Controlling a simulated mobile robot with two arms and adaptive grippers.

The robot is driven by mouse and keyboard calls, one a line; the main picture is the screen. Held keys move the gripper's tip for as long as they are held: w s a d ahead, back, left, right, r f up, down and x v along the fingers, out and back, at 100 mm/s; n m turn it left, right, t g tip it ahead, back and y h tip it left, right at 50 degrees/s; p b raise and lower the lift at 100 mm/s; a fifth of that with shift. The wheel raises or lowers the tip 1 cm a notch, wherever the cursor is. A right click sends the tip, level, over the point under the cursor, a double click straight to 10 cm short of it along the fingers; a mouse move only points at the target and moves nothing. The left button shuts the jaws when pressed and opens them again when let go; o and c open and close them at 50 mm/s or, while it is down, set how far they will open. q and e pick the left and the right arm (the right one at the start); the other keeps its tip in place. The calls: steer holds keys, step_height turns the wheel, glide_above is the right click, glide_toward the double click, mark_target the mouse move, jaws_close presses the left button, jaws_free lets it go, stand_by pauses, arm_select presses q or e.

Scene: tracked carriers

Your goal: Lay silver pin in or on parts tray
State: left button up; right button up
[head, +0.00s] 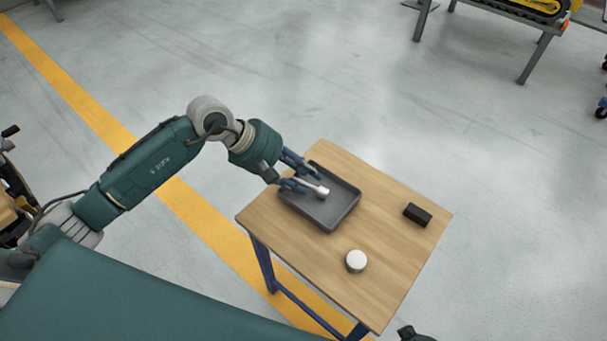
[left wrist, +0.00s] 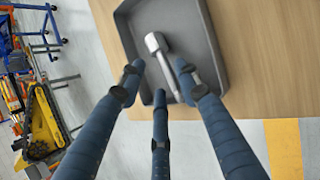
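The silver pin (head: 322,191), a pale shaft with a thick round head, is at the parts tray. The wrist view shows the pin (left wrist: 155,43) over the tray floor, its shaft running down between my fingers. I cannot tell whether it touches the floor. My right gripper is not in view.
The wooden table (head: 385,205) also holds a white-topped round piece (head: 356,261) and a black block (head: 417,214). Bare tabletop lies between them and the tray. A grey-legged table with a yellow tracked carrier (head: 530,8) stands far off at top right.

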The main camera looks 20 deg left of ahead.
arm_select(q)
steer(key=v, duration=1.1)
steer(key=shift+r, duration=0.25)
steer(key=shift+s+a, duration=0.1)
steer(key=shift+a, duration=0.1)
